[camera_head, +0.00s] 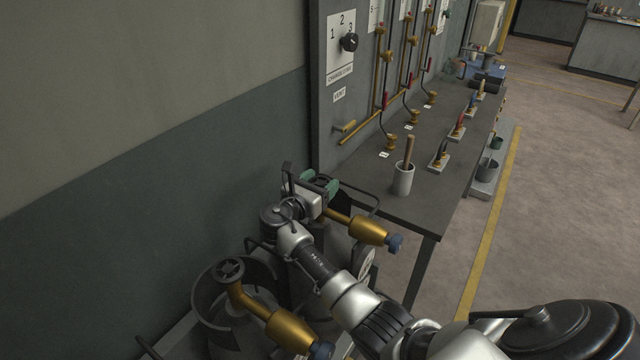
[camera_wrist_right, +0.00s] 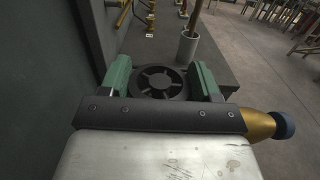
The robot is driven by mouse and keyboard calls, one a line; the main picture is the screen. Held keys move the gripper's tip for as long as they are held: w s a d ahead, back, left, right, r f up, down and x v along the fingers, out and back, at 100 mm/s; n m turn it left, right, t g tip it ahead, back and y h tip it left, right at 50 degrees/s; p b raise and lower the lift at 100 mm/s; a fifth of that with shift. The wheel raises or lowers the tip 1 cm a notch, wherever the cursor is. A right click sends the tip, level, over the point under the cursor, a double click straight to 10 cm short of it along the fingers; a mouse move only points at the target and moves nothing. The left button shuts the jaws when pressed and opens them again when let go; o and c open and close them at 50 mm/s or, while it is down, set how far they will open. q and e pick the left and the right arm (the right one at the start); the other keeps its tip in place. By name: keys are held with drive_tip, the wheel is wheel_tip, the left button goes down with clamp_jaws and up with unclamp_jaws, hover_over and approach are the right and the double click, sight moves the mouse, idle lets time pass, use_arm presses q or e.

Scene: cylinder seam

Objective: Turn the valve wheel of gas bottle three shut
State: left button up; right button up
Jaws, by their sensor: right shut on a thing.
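My right gripper (camera_head: 318,187) reaches the far gas bottle (camera_head: 338,250) beside the wall. In the right wrist view my right gripper (camera_wrist_right: 161,75) has its two green fingers on opposite sides of a black spoked valve wheel (camera_wrist_right: 160,83), shut on its rim. A brass valve body (camera_head: 368,230) with a blue cap sticks out to the right below it. The arm and gripper hide most of this bottle and its wheel in the head view. No bottle number is legible. My left gripper is not in view.
A nearer gas bottle has a dark valve wheel (camera_head: 230,268) and brass fitting (camera_head: 280,328). A workbench (camera_head: 400,215) beyond carries a white cup (camera_head: 403,180) with a wooden handle. A panel with a numbered dial (camera_head: 349,42) stands behind.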

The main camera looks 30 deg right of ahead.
sight(321, 183)
idle(0.3)
drive_tip(key=o, duration=0.9)
wheel_tip(321, 183, up, 4)
drive_tip(key=shift+s+d+r+b, duration=0.1)
drive_tip(key=shift+r+b, duration=0.05)
drive_tip(key=shift+b, duration=0.3)
drive_tip(key=s+d+r, duration=0.1)
drive_tip(key=s+r, duration=0.1)
drive_tip(key=s, duration=0.1)
drive_tip(key=s+d+r, duration=0.2)
drive_tip(key=s, duration=0.1)
drive_tip(key=s+d+r, duration=0.2)
drive_tip(key=s, duration=0.2)
drive_tip(key=shift+s+d+r+b, duration=0.1)
drive_tip(key=shift+d+r+b, duration=0.05)
drive_tip(key=shift+r+b, duration=0.2)
